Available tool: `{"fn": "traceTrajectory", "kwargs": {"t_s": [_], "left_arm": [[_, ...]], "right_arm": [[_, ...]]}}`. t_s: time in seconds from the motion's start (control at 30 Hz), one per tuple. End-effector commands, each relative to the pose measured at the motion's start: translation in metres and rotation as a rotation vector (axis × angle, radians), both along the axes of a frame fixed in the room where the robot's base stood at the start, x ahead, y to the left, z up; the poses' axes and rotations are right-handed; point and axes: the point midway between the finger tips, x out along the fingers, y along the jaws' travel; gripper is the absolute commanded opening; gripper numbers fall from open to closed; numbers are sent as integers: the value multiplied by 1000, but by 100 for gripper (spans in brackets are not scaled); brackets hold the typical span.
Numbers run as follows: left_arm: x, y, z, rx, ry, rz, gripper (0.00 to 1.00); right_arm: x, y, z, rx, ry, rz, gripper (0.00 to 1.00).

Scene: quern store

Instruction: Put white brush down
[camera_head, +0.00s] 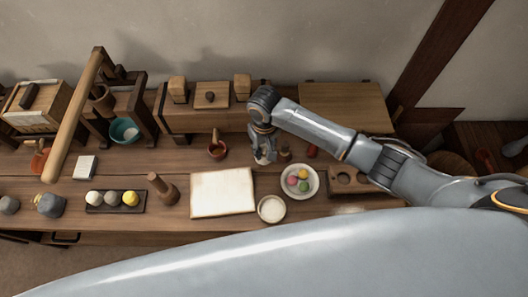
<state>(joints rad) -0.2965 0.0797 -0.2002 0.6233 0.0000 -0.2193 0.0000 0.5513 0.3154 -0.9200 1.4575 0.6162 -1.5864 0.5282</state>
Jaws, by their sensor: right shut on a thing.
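My right gripper (264,158) points down over the back part of the wooden table, between a small red-brown pot and a plate of coloured balls. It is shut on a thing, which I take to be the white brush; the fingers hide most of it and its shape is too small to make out. I cannot tell whether it touches the table. A pale board or sheet (223,192) lies flat just in front and to the left of the gripper. My left gripper is not in view.
The red-brown pot (217,150) stands left of the gripper. The plate (312,190) with coloured balls and a bowl of white stuff (271,209) are in front. A dark tray (115,208) and a wooden peg (162,187) stand left. Wooden boxes (205,121) line the back.

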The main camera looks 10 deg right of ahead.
Motion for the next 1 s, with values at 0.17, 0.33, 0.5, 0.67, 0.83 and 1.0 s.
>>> {"fn": "traceTrajectory", "kwargs": {"t_s": [0.17,0.33,0.5,0.67,0.83,1.0], "left_arm": [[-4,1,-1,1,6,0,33],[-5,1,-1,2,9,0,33],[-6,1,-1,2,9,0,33],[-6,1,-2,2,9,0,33],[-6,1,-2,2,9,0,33],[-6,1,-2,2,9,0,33]], "right_arm": [[7,0,-14,-2,3,-1,2],[6,0,-36,-1,1,0,2],[7,0,-38,-1,-1,1,2],[6,0,-39,-1,0,0,2],[7,0,-41,-1,-1,0,46],[6,0,-41,-1,-1,0,54]]}}
